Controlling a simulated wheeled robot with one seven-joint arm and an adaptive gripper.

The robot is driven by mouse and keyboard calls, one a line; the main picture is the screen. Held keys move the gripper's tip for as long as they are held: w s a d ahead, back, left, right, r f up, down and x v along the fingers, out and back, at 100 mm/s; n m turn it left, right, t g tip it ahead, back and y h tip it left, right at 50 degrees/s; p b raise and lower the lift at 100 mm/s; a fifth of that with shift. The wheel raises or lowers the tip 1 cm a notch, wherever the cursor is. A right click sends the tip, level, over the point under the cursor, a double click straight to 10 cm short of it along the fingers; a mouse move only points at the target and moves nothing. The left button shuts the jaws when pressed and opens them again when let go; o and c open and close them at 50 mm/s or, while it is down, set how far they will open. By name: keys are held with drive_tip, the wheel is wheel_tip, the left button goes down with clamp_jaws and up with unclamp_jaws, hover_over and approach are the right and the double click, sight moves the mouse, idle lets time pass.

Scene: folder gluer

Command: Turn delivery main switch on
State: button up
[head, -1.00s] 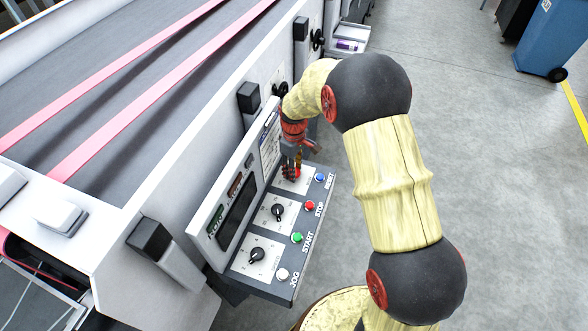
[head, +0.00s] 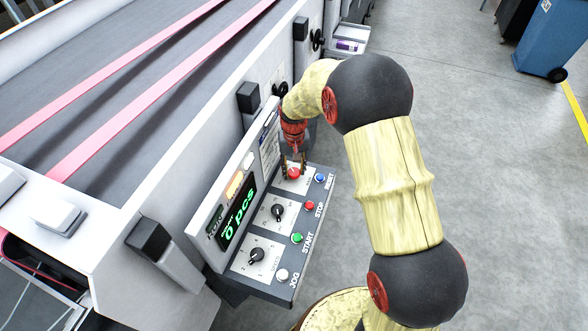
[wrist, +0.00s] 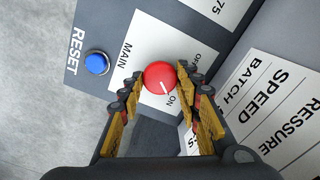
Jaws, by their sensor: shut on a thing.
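The main switch is a red round knob (head: 294,174) at the far end of the delivery control panel (head: 240,279). In the wrist view the knob (wrist: 159,75) sits on a white plate marked MAIN, OFF and ON, and its white line points at ON. My gripper (head: 294,166) is over it, with one finger on each side, shut on the knob. In the wrist view the fingers (wrist: 163,88) flank it. The panel display (head: 239,212) is lit and reads 0 pcs in green.
Blue RESET (head: 320,178), red STOP (head: 309,206), green START (head: 297,238) and white JOG (head: 282,275) buttons line the panel's outer edge. Two black knobs (head: 278,212) (head: 256,255) sit nearer. Grey floor to the right is clear up to a blue bin (head: 551,40).

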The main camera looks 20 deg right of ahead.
sight(294, 171)
drive_tip(key=shift+m, duration=0.6)
drive_tip(key=o, duration=1.2)
drive_tip(key=shift+c, duration=0.2)
wheel_tip(294, 171, up, 12)
drive_tip(key=shift+w, duration=0.1)
